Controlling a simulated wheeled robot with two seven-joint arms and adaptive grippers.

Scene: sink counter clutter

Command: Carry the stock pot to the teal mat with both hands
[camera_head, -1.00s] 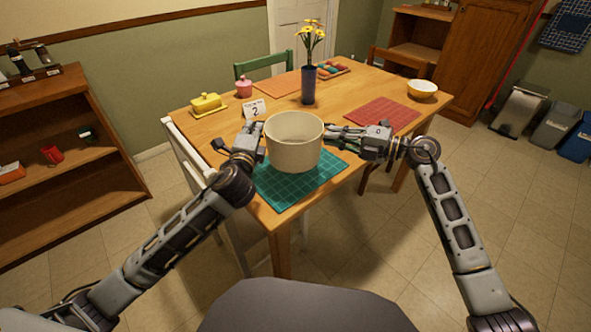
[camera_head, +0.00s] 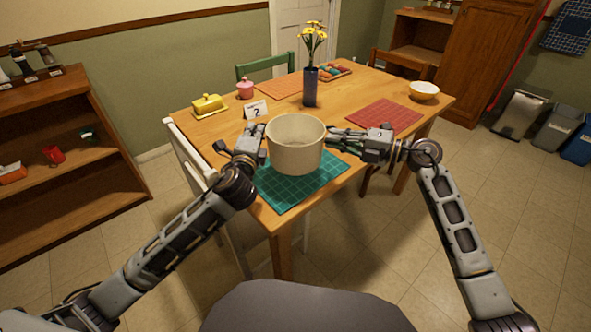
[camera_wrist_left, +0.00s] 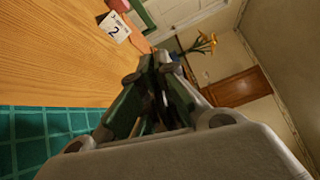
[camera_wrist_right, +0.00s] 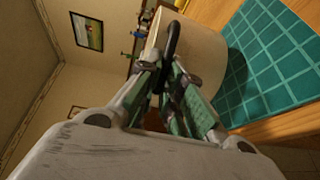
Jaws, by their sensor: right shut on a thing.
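The cream stock pot (camera_head: 296,150) is upright over the back part of the teal mat (camera_head: 290,195); I cannot tell whether its base touches the mat. My right gripper (camera_head: 335,138) is shut on the pot's dark handle (camera_wrist_right: 173,38) at the pot's right side. The pot wall (camera_wrist_right: 205,55) and the mat (camera_wrist_right: 270,65) show in the right wrist view. My left gripper (camera_head: 262,135) is at the pot's left side. In the left wrist view its fingers (camera_wrist_left: 152,62) come together, with no handle visible between the tips. The pot does not show there.
Behind the pot stand a number card (camera_head: 255,109), a dark blue vase (camera_head: 310,88) with yellow flowers, a yellow butter dish (camera_head: 209,105) and a pink jar (camera_head: 245,89). A white chair (camera_head: 190,155) stands at the table's left edge.

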